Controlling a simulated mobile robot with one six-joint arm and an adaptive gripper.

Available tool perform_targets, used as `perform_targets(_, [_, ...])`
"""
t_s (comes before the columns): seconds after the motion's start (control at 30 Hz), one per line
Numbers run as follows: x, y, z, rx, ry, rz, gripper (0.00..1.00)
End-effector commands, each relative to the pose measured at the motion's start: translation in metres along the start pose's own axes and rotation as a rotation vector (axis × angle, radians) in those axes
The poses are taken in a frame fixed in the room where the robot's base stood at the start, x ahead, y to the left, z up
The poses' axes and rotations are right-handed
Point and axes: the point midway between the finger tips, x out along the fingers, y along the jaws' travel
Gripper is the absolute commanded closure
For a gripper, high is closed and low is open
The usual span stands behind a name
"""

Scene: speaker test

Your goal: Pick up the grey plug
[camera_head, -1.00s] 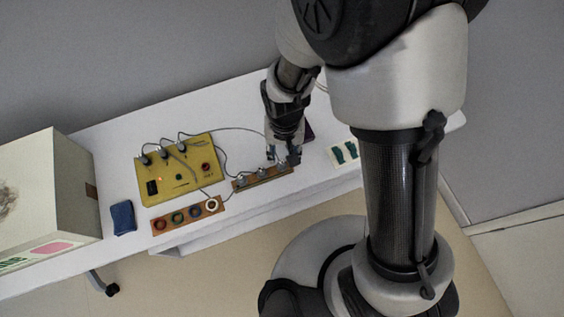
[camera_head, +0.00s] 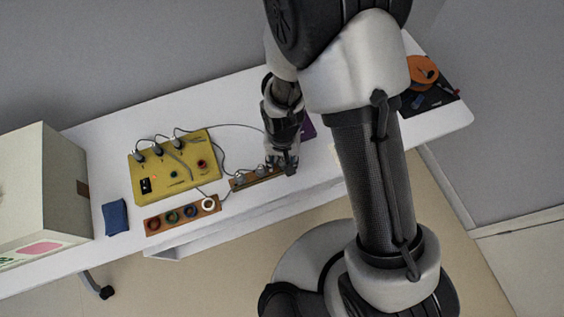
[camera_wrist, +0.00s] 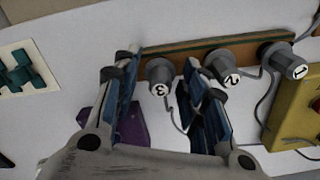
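Several grey plugs stand in a row on a wooden rack (camera_wrist: 215,52), marked 3, 2 and 1 in the wrist view. The plug marked 3 (camera_wrist: 159,76) lies between the two fingers of my open gripper (camera_wrist: 160,66), with gaps on both sides. The plug marked 2 (camera_wrist: 222,70) is just right of the right finger, and the plug marked 1 (camera_wrist: 287,60) is farther right. In the head view, my gripper (camera_head: 283,168) is at the right end of the rack (camera_head: 250,181) and hides the plug there.
A yellow box (camera_head: 180,186) with cables stands left of the rack. A strip with coloured rings (camera_head: 182,215), a blue cloth-like item (camera_head: 116,217) and a large pale box (camera_head: 40,190) are farther left. A purple item (camera_wrist: 131,126) lies behind my gripper. An orange item (camera_head: 423,70) is far right.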

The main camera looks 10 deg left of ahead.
Motion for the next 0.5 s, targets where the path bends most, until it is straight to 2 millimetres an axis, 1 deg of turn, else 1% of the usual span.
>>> perform_targets(0.07, [-0.0009, 0.0000, 0.0000, 0.000, 0.000, 0.000, 0.60])
perform_targets(0.5, [-0.0009, 0.0001, 0.0002, 0.000, 0.000, 0.000, 0.90])
